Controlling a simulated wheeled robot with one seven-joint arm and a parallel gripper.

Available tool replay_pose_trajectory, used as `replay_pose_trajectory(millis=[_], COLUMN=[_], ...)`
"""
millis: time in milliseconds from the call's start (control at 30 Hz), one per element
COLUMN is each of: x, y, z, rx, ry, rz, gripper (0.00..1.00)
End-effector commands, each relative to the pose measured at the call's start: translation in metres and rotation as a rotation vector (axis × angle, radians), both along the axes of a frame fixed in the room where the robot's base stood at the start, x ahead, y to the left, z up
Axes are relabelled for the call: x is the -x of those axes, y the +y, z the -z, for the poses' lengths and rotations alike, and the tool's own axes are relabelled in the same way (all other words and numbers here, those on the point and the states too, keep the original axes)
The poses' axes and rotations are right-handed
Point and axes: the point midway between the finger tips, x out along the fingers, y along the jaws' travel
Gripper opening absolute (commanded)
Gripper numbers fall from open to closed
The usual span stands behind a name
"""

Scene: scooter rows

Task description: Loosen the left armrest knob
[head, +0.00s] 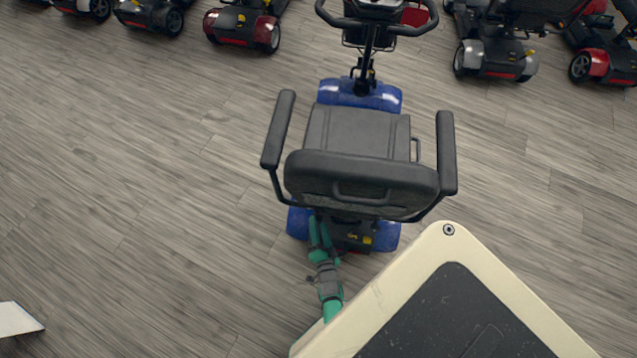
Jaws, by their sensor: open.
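A blue scooter with a black seat (350,130) stands with its back toward me in the head view. Its left armrest (278,130) is a black pad on a bent tube that runs down behind the backrest (362,180). The left armrest knob cannot be made out; the area under the seat is dark and partly covered by the backrest and my arm. My gripper (320,222), at the end of my green and grey arm, is low behind the seat on its left side, near the blue rear cover (298,222). Its green fingers look apart, with nothing seen between them.
The right armrest (446,150) and the handlebar (377,25) belong to the same scooter. More scooters stand in a row along the top, including a red one (243,25) and a grey one (495,60). Wood floor (130,180) is clear left and right.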

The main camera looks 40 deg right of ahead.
Motion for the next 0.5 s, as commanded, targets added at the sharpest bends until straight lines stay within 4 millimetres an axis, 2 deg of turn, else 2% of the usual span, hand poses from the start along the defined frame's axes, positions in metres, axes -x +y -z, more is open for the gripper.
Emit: replay_pose_trajectory(millis=[367, 500], x=[-0.0046, -0.0045], y=[-0.0027, -0.0026], z=[0.0008, 0.0007], rx=[0.000, 0.000], ry=[-0.001, -0.001], rz=[-0.001, -0.001], gripper=[0.48, 0.17])
